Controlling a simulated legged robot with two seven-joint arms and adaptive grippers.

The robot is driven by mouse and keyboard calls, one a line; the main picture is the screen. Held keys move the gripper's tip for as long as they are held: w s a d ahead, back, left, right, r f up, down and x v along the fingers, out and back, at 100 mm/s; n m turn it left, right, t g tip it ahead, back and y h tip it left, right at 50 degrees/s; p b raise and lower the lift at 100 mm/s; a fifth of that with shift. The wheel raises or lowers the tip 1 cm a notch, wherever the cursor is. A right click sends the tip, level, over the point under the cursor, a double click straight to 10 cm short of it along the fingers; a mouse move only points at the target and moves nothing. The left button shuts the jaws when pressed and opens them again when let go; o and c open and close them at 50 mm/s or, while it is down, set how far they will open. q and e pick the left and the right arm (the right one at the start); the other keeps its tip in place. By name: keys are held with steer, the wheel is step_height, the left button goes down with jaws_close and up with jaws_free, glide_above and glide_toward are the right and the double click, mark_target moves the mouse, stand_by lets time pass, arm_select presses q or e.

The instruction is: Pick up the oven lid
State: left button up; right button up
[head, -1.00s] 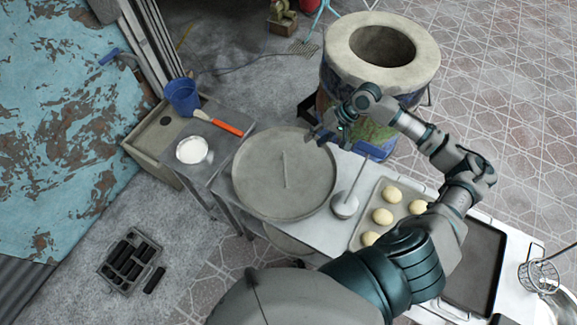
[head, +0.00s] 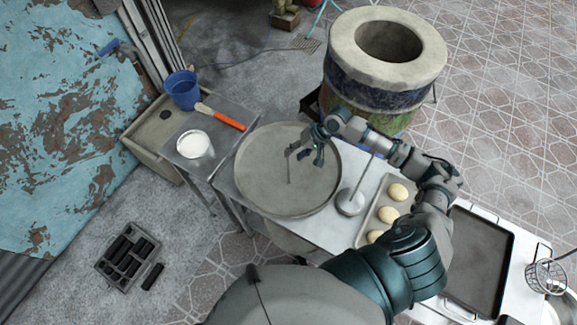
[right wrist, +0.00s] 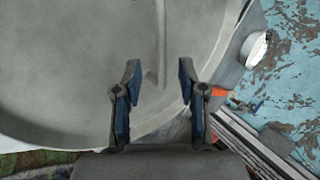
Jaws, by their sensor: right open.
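The oven lid is a large round grey disc (head: 262,190) lying flat on the white table, with a thin raised bar handle (head: 289,171) across its middle. In the right wrist view the lid (right wrist: 60,70) fills the left and centre, and its handle (right wrist: 159,45) runs up from between the fingers. My right gripper (head: 304,157) is open and empty above the far part of the lid, near the handle's far end. In the right wrist view its fingertips (right wrist: 158,72) stand apart on either side of the handle's line. My left gripper is not in view.
The barrel oven (head: 345,62) stands open behind the table. A white bowl (head: 194,145), an orange-handled brush (head: 222,118) and a blue bucket (head: 183,91) are left.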

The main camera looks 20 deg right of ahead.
mark_target(288, 159)
steer(key=x, duration=0.4)
steer(key=shift+s+a, duration=0.2)
steer(key=shift+a, duration=0.05)
steer(key=shift+w+f, duration=0.1)
steer(key=shift+f, duration=0.2)
steer(key=shift+d, duration=0.15)
steer(key=c, duration=0.6)
jaws_close()
